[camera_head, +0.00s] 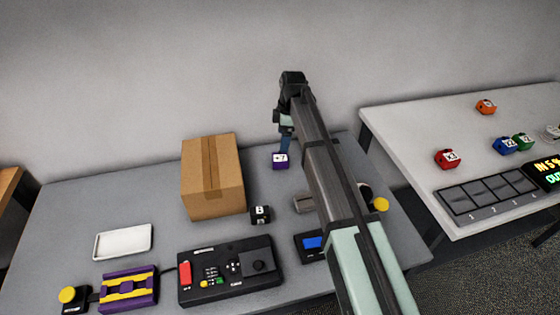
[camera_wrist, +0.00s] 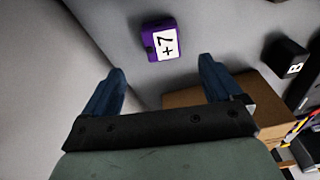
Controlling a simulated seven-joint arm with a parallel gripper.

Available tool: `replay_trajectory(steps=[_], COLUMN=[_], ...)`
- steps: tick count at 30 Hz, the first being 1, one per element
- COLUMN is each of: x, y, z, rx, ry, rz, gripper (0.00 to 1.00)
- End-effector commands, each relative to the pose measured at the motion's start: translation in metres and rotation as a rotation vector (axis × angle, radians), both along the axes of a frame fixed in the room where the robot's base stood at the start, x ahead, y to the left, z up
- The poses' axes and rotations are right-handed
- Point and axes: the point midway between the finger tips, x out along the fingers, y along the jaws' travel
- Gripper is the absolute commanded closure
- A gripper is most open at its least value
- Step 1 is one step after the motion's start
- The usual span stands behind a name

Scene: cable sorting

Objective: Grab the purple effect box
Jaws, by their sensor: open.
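The purple effect box (camera_head: 280,161) is a small block with a white "+7" label, on the back of the grey table, right of the cardboard box. In the wrist view the purple box (camera_wrist: 161,40) lies beyond and between my two blue fingers, apart from them. My gripper (camera_head: 286,143) is just above or behind it in the head view, pointing down. In the wrist view my gripper (camera_wrist: 165,80) is open, with nothing between the fingers.
A cardboard box (camera_head: 212,178) stands close to the left. A black "B" block (camera_head: 260,214) sits in front. A white tray (camera_head: 123,242), a black control panel (camera_head: 230,275) and a purple-yellow device (camera_head: 128,289) lie nearer. A second table (camera_head: 480,220) at right holds several coloured boxes.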

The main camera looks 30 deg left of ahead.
Motion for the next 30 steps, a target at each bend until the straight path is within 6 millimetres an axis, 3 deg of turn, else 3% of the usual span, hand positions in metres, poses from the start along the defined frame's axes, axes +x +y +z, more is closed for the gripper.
replay_trajectory(steps=[7,19,30], x=[-0.003,-0.005,-0.010], y=[0.004,0.005,0.009], z=[-0.039,-0.059,-0.100], rx=[-0.001,0.000,0.002], ry=[0.000,0.000,-0.003], rz=[0.000,-0.001,-0.002], gripper=[0.08,0.08,0.08])
